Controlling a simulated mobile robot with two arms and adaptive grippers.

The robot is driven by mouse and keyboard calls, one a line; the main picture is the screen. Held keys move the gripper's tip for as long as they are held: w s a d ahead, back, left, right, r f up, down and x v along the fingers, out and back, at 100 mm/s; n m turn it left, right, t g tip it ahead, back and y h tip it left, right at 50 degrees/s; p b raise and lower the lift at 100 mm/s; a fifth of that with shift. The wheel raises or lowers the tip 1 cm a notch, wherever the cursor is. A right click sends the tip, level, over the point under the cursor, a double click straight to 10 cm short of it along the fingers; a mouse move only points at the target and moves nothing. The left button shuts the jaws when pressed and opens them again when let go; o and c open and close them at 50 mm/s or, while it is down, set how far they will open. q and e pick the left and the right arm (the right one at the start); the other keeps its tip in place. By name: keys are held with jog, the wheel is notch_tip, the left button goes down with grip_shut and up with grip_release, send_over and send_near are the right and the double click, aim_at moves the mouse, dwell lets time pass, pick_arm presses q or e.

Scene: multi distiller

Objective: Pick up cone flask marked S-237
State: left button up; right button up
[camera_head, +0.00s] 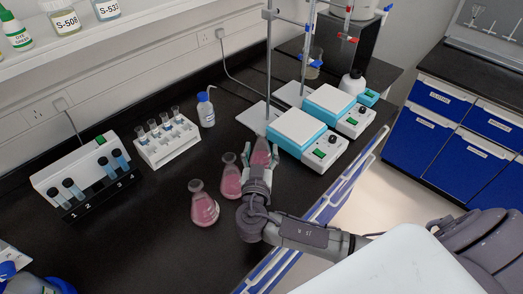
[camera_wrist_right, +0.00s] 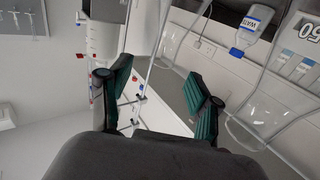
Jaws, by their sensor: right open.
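Three cone flasks with pink liquid stand on the black bench in the head view: a front one (camera_head: 204,208), a middle one (camera_head: 231,181) and a back one (camera_head: 261,152). No S-237 mark is readable on any of them. My right gripper (camera_head: 261,165) is at the back flask, hiding its lower part; I cannot tell whether it touches it. In the right wrist view, the fingers (camera_wrist_right: 160,80) are spread apart. Clear flask-shaped glass (camera_wrist_right: 272,105) shows at the right there, outside the fingers. My left gripper is not in view.
Two hotplate stirrers (camera_head: 297,128) with stands are just right of the right gripper. A white tube rack (camera_head: 167,143), a water bottle (camera_head: 205,110) and a white-and-black tube holder (camera_head: 85,175) stand to the left. The front left bench is mostly clear.

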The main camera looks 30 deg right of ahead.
aim_at(261, 138)
jog(key=x, duration=0.1)
jog(key=p+x, duration=0.1)
jog(key=x, duration=0.1)
jog(key=shift+w+r+p, duration=0.2)
jog(key=shift+r+p, duration=0.1)
jog(key=x, duration=0.1)
jog(key=p+x, duration=0.1)
jog(key=x, duration=0.1)
jog(key=shift+w+f, duration=0.3)
jog(key=shift+w+d+f+p, duration=0.1)
jog(key=shift+w+d+p, duration=0.05)
jog(key=shift+p, duration=0.15)
jog(key=shift+c, duration=0.6)
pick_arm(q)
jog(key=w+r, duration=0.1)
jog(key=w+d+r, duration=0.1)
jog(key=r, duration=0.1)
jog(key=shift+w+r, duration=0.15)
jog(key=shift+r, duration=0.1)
pick_arm(e)
grip_shut()
